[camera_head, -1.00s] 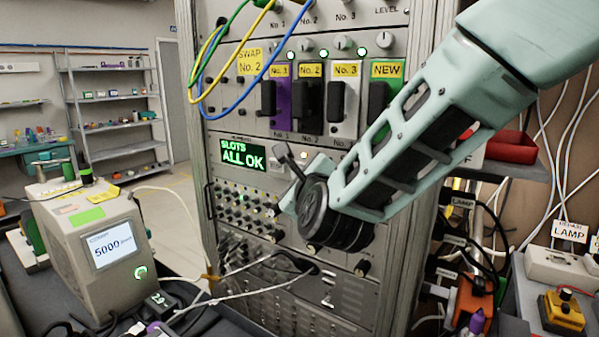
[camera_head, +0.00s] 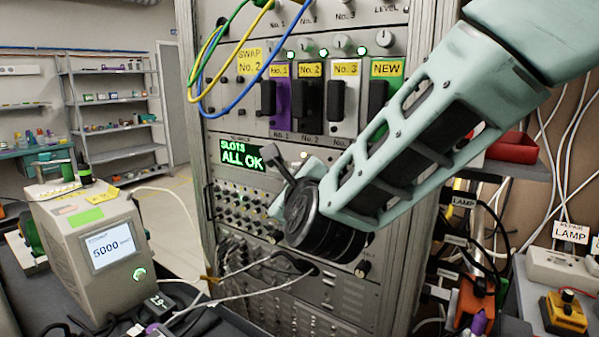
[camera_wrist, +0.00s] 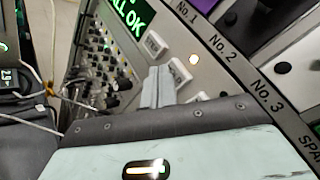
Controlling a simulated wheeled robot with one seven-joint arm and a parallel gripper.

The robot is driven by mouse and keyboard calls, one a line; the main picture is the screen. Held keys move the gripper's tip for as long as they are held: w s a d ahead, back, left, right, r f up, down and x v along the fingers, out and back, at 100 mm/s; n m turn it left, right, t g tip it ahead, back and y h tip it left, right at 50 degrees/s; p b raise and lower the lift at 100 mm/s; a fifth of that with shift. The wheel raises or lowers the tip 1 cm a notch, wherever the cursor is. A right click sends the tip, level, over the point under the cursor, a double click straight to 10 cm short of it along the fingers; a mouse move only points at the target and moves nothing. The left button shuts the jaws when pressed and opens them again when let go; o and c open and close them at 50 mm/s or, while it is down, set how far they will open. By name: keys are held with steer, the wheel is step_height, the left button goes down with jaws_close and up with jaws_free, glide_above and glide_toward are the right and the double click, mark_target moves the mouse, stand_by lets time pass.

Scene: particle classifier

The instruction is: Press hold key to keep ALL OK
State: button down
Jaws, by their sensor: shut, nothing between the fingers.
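The green display (camera_head: 242,156) on the rack reads "SLOTS ALL OK"; part of it also shows in the wrist view (camera_wrist: 128,15). Below it in the wrist view are two small pale keys, one nearer the display (camera_wrist: 155,43) and one farther along (camera_wrist: 180,72). Their lettering is too blurred to read, so I cannot tell which is the hold key. My gripper (camera_head: 272,157) is shut and empty in front of the panel, just below and right of the display. In the wrist view its fingertips (camera_wrist: 160,72) are beside the farther key; I cannot tell whether they touch it.
Above the display are modules labelled No. 1 (camera_head: 280,103), No. 2 (camera_head: 311,103), No. 3 (camera_head: 345,103) and NEW (camera_head: 378,95), with green lights over them. Yellow, green and blue cables hang at upper left.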

steer(key=shift+s+a+b, duration=0.35)
steer(key=shift+s+a, duration=0.45)
steer(key=shift+s, duration=0.2)
steer(key=shift+s+a+b, duration=0.3)
steer(key=shift+s+a, duration=0.45)
steer(key=shift+s, duration=0.25)
steer(key=s+f+n+g+y, duration=0.4)
steer(key=s+f+n+g, duration=0.75)
steer(key=n, duration=0.75)
steer(key=s+d+f+n+g+h, duration=0.2)
steer(key=s+d+n+h, duration=0.1)
steer(key=s+d+n, duration=0.3)
steer(key=s+d+f+n+g+h, duration=0.2)
steer(key=s+d+f+n+g, duration=0.1)
steer(key=s+d+n, duration=0.4)
steer(key=s+d, duration=0.1)
steer(key=s, duration=0.2)
steer(key=shift+s+f+h, duration=0.15)
steer(key=shift+s+h, duration=0.2)
steer(key=shift+h, duration=0.05)
steer(key=shift+d+g, duration=0.1)
steer(key=shift+g, duration=0.15)
